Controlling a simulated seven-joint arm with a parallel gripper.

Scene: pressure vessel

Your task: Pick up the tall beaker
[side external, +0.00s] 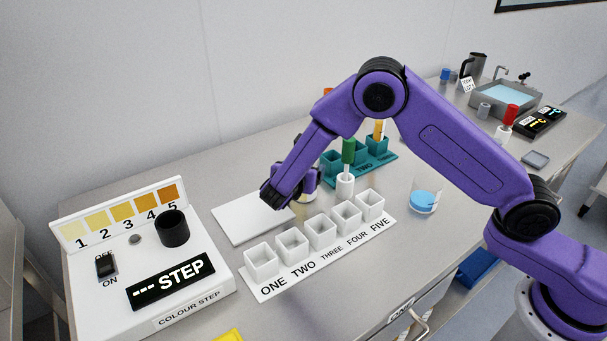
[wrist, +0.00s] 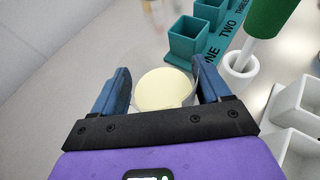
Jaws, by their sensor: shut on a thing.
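A clear round beaker with pale yellow contents (wrist: 165,90) sits between my gripper's two blue fingers in the wrist view. My gripper (wrist: 166,78) is shut on it, one finger at each side. In the side view my gripper is mostly behind my forearm, and only a pale bit of the beaker (side external: 308,197) shows below it. Whether its base touches the surface is hidden. Another clear beaker with blue liquid (side external: 423,202) stands apart on the bench at right. The pictures do not show clearly which of the two is taller.
A white rack marked ONE to FIVE (side external: 322,240) lies in front. A green-handled tool stands in a white holder (side external: 345,187), close to the right of my gripper. A teal rack (side external: 375,160) is behind. A white pad (side external: 240,222) and the COLOUR STEP box (side external: 200,300) are left.

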